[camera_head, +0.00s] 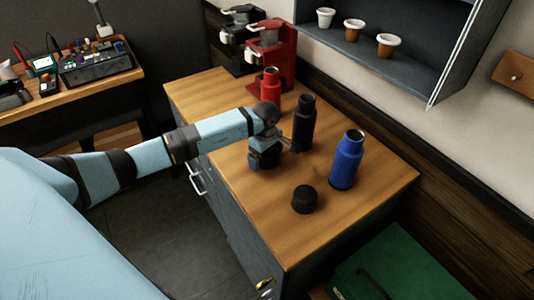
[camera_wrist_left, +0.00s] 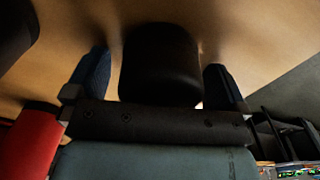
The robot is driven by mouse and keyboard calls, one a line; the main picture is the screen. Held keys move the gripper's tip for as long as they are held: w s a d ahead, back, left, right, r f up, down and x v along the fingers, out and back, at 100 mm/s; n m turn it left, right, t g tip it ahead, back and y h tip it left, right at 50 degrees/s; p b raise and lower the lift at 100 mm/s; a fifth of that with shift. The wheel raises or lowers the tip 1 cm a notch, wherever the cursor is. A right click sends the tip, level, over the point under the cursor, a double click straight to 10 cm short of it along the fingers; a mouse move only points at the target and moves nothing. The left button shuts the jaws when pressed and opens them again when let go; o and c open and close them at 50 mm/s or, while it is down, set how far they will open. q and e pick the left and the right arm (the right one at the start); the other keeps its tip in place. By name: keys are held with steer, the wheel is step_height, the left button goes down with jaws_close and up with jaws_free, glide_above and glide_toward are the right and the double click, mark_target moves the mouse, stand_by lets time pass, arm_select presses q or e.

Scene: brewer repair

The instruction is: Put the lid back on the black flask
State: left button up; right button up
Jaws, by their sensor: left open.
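The black flask (camera_head: 304,123) stands upright and open-topped on the wooden counter. Its lid, a short black cap (camera_head: 305,199), rests on the counter near the front, left of the blue flask. My left gripper (camera_head: 286,148) is open and empty, just left of the black flask, with counter showing between it and the lid in the head view. In the left wrist view a dark rounded shape, which looks like the lid (camera_wrist_left: 160,62), shows between the two fingers; its lower part is hidden by the gripper. My right gripper is out of view.
A blue flask (camera_head: 346,160) and a red flask (camera_head: 270,88) stand on the counter (camera_head: 240,205). Red (camera_head: 272,45) and black (camera_head: 243,35) coffee machines are at the back. A green case (camera_head: 400,265) lies beyond the counter's right end.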

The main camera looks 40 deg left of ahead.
arm_select(q)
steer(key=c, duration=1)
steer(key=shift+o, duration=0.2)
steer(key=shift+r, duration=0.15)
step_height(320, 180, up, 20)
steer(key=b, duration=0.2)
